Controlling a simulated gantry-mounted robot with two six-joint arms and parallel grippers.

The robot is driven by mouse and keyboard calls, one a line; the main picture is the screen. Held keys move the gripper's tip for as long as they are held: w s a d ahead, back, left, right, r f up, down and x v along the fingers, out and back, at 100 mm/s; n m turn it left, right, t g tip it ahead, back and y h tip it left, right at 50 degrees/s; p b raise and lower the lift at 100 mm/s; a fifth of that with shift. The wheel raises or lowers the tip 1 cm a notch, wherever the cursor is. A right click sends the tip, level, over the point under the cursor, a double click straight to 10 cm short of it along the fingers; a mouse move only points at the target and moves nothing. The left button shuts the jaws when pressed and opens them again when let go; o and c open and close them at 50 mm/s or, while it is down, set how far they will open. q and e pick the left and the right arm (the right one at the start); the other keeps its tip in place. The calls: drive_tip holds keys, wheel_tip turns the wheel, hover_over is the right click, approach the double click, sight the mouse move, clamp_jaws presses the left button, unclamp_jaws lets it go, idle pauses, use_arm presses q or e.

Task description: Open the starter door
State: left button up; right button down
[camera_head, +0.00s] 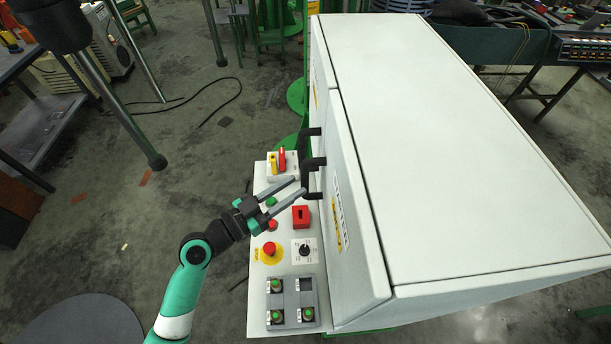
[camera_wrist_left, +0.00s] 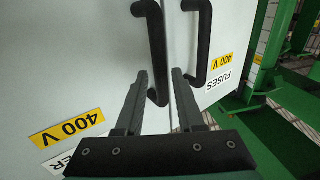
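The pale cabinet has two doors on its left face. The near door (camera_head: 355,240) looks shut and bears a label; in the left wrist view it is the left door (camera_wrist_left: 80,60), with a yellow 400 V label and a partly hidden label ending in "ER". Its black bar handle (camera_head: 313,180) also shows in the left wrist view (camera_wrist_left: 156,45). My left gripper (camera_head: 298,186) is open at this handle. In the left wrist view the handle's lower end shows between the spread fingers (camera_wrist_left: 160,75); contact cannot be told. My right gripper is not in view.
The other door has its own black handle (camera_wrist_left: 202,40) close by and a FUSES label (camera_wrist_left: 218,88). Below the left gripper is a control panel (camera_head: 257,310) with buttons, a red emergency stop (camera_head: 269,249) and switches. Open floor (camera_head: 110,230) lies to the left.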

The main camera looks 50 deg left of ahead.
sight(302, 182)
use_arm(q)
drive_tip(key=w, duration=0.4)
drive_tip(key=shift+w+d, duration=0.2)
drive_tip(key=shift+w, duration=0.05)
clamp_jaws()
idle(1.1)
